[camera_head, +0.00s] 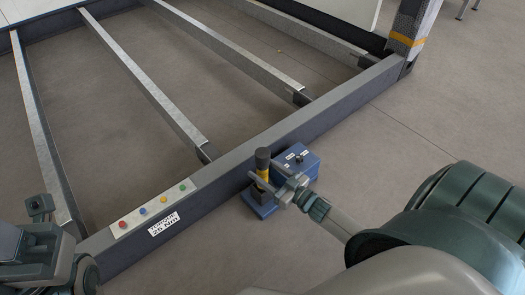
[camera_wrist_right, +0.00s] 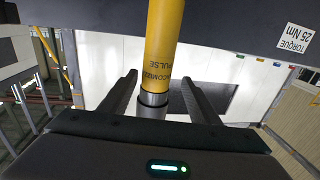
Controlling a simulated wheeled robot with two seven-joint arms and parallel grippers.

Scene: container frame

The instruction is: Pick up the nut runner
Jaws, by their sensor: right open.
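The nut runner (camera_head: 262,160) is a yellow tool with a black top, standing upright in a blue holder (camera_head: 262,206) beside the dark frame beam. My right gripper (camera_head: 266,184) reaches it from the right, its fingers open on either side of the tool. In the right wrist view the yellow body (camera_wrist_right: 163,45) and its silver lower part stand between the two open fingers (camera_wrist_right: 160,88), with gaps visible. My left gripper (camera_head: 38,215) is at the lower left edge, far from the tool; its jaws do not show clearly.
A blue box (camera_head: 298,160) with a knob sits right behind the holder. The dark frame beam (camera_head: 225,165) runs diagonally past it and carries a panel (camera_head: 153,205) of coloured buttons. Grey cross bars (camera_head: 150,90) lie beyond.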

